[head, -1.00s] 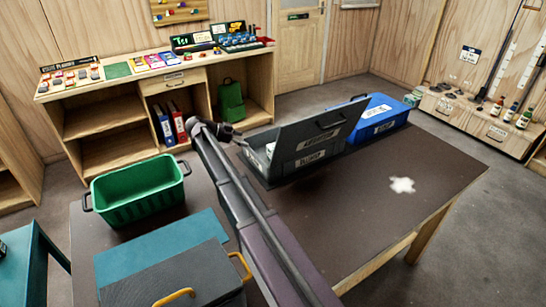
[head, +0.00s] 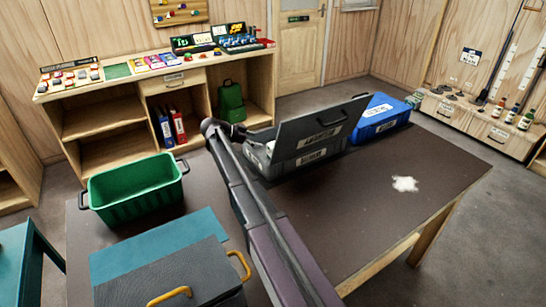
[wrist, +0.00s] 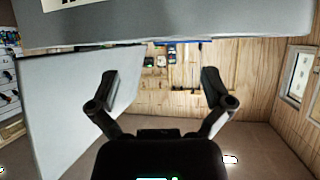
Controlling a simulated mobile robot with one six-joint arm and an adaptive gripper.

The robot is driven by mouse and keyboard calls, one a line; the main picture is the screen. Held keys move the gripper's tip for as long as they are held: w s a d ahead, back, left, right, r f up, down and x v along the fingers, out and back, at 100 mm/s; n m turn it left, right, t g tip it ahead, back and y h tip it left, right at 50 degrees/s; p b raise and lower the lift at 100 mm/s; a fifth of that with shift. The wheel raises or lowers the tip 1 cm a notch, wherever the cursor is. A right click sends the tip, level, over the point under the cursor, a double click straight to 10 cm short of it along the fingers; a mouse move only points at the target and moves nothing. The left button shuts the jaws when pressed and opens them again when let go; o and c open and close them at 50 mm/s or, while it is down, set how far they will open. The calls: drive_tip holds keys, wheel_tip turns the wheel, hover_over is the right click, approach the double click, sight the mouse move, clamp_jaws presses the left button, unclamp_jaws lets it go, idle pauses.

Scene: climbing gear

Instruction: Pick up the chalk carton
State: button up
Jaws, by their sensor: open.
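No chalk carton can be made out for certain. A small pale patch (head: 270,147) shows inside the open grey case (head: 318,155), beside my arm's end, but too little of it shows to name. In the head view my gripper (head: 240,131) is a small dark shape at the case's left end. In the wrist view my gripper (wrist: 160,80) has its two fingers wide apart with nothing between them. A pale flat panel (wrist: 75,100) stands close at the left finger, and a grey labelled panel (wrist: 180,25) crosses the top; I cannot tell what the pale panel belongs to.
The case's raised lid (head: 320,120) stands as a wall beside my gripper. A blue case (head: 380,118) is behind it. A green crate (head: 135,195) and a dark box with yellow handles (head: 175,275) are on the left. The table's right side is clear except for white powder (head: 404,184).

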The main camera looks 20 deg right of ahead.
sight(272, 146)
drive_tip(key=shift+b+x, duration=0.35)
drive_tip(key=shift+x, duration=1)
drive_tip(key=shift+s+d+f+b, duration=0.1)
drive_tip(key=shift+d+f+b, duration=0.5)
drive_tip(key=shift+d+b, duration=0.05)
drive_tip(key=shift+b+x, duration=0.85)
drive_tip(key=shift+x, duration=0.9)
drive_tip(key=shift+s, duration=0.1)
drive_tip(key=c, duration=1.2)
